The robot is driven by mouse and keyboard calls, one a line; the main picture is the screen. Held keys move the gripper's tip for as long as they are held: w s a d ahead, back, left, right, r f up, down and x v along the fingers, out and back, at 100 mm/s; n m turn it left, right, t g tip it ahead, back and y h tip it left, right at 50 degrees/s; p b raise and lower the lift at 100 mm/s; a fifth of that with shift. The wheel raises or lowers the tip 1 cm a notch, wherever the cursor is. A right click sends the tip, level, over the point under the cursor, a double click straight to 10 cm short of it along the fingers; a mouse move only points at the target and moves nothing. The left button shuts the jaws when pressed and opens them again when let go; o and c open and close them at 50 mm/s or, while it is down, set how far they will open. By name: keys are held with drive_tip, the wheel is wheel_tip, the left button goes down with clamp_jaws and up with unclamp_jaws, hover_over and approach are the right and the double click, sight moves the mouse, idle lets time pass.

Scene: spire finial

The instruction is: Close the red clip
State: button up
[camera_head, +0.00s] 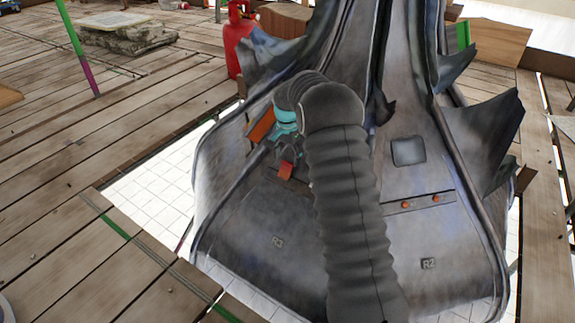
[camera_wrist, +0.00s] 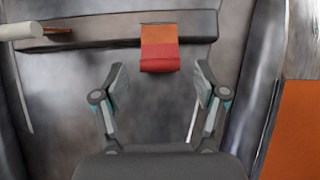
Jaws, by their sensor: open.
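The red clip (camera_wrist: 160,58) shows in the wrist view on a dark horizontal strip of the grey metal spire (camera_head: 245,225). Its upper part is orange and its lower part red, and it hangs over the strip's lower edge. In the head view the clip (camera_head: 286,171) is a small red patch on the spire's left face. My gripper (camera_wrist: 161,84) is open and empty, with one finger on each side below the clip. The clip sits just beyond the fingertips in the wrist view, centred between them. In the head view my arm hides part of the spire, and my gripper (camera_head: 288,155) shows only partly.
A pale cylinder (camera_wrist: 20,31) with an orange-brown end lies left of the clip. An orange panel (camera_wrist: 295,130) stands at the right of the wrist view. Wooden decking (camera_head: 60,220) surrounds the spire, with a gap along its left side. Jagged metal fins (camera_head: 490,125) project at the right.

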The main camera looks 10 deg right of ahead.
sight(288, 163)
drive_tip(key=shift+f, duration=1.5)
drive_tip(key=c, duration=1.1)
drive_tip(key=shift+w+d+r+g+y+p, duration=0.1)
drive_tip(key=shift+w+d+g+y+p, duration=0.15)
drive_tip(key=shift+p, duration=0.65)
drive_tip(key=shift+c, duration=0.2)
drive_tip(key=shift+f+g+y+p, duration=0.3)
drive_tip(key=shift+g+y+p, duration=0.05)
drive_tip(key=shift+p, duration=0.2)
drive_tip(key=o, duration=1.1)
drive_tip(key=shift+o, duration=0.2)
